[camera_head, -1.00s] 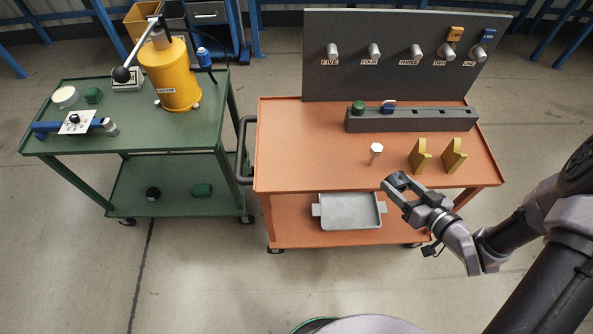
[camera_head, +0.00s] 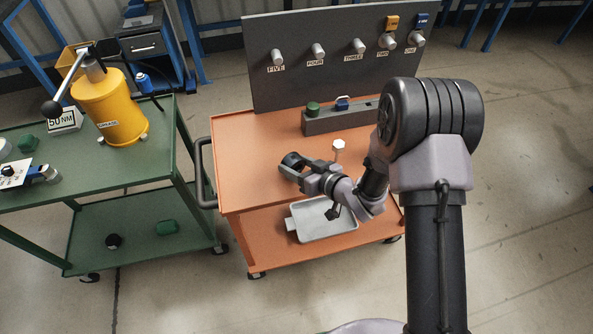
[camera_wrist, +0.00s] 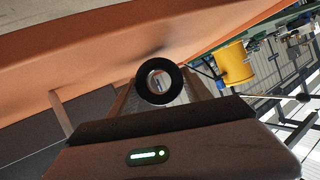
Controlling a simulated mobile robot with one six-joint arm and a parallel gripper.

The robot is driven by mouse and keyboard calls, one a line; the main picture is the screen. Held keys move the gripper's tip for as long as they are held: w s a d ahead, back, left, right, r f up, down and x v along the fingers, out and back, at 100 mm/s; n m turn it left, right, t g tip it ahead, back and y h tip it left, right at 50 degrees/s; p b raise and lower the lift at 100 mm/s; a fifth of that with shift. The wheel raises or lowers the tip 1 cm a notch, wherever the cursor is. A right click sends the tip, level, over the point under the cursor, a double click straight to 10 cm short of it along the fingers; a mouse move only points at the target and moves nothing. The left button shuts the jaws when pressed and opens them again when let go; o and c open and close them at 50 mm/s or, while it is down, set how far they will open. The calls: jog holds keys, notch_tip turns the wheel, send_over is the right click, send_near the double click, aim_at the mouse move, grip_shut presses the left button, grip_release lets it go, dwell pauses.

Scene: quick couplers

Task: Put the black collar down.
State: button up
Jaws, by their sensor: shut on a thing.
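The black collar (camera_wrist: 141,81) is a round ring, seen face-on between the finger ends in the wrist view. My gripper (camera_wrist: 160,95) is shut on it. In the head view my gripper (camera_head: 291,164) is over the front left part of the orange cart top (camera_head: 243,150). The collar looks like a dark shape at the jaws there. I cannot tell the exact gap between the collar and the cart top.
A grey block (camera_head: 331,122) at the back of the cart bears a green piece (camera_head: 313,109) and a blue piece (camera_head: 342,103). A white-headed post (camera_head: 338,145) stands right of my gripper. A grey pegboard (camera_head: 300,75) rises behind. The cart's left side is clear.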

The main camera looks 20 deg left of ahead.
jog(key=shift+f, duration=0.5)
jog(key=o, duration=1.6)
jog(key=shift+c, duration=0.2)
